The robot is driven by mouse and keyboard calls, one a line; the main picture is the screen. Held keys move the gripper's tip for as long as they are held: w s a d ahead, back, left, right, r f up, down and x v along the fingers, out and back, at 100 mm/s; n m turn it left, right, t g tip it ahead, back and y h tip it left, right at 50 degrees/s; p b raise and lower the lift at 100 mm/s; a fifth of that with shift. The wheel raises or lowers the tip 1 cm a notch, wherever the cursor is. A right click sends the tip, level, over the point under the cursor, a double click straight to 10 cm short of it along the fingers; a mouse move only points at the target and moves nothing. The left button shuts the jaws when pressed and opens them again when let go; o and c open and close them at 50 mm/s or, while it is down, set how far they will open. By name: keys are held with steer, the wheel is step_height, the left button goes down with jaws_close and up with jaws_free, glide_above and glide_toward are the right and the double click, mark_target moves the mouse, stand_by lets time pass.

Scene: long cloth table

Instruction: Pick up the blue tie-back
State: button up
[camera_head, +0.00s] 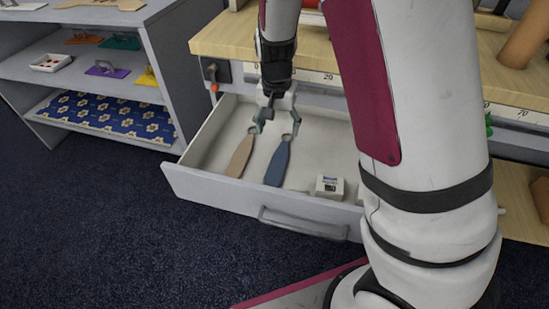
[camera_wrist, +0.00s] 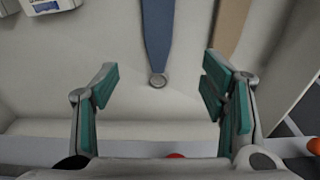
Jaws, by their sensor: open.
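The blue tie-back (camera_head: 278,165) is a long flat strip with a ring at its far end, lying in the open drawer (camera_head: 217,191). In the wrist view the blue tie-back (camera_wrist: 159,35) comes down from the top edge, its ring end lying ahead of the gap between my fingers. A tan tie-back (camera_head: 241,156) lies to its left in the head view, and the tan tie-back (camera_wrist: 229,25) is to its right in the wrist view. My gripper (camera_head: 276,124) is open and empty, over the far part of the drawer near the ring ends. My gripper's green-padded fingers (camera_wrist: 160,88) are spread apart.
A small white box (camera_head: 330,187) lies in the drawer right of the blue tie-back. The wooden worktop (camera_head: 225,40) overhangs the drawer's back. The drawer's front carries a handle (camera_head: 303,224). A grey shelf unit (camera_head: 158,60) stands at the left.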

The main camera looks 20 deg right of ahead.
steer(key=b, duration=0.3)
glide_above(280, 158)
steer(key=f, duration=0.8)
steer(key=shift+s+a, duration=0.2)
steer(key=shift+a, duration=0.1)
steer(key=shift+w+d+f+b, duration=0.15)
steer(key=shift+f+b, duration=0.45)
steer(key=shift+f, duration=0.75)
steer(key=shift+d+f+b, duration=0.1)
steer(key=shift+f+b, duration=0.5)
steer(key=shift+f, duration=0.75)
steer(key=shift+c, duration=0.5)
steer(key=c, duration=1.1)
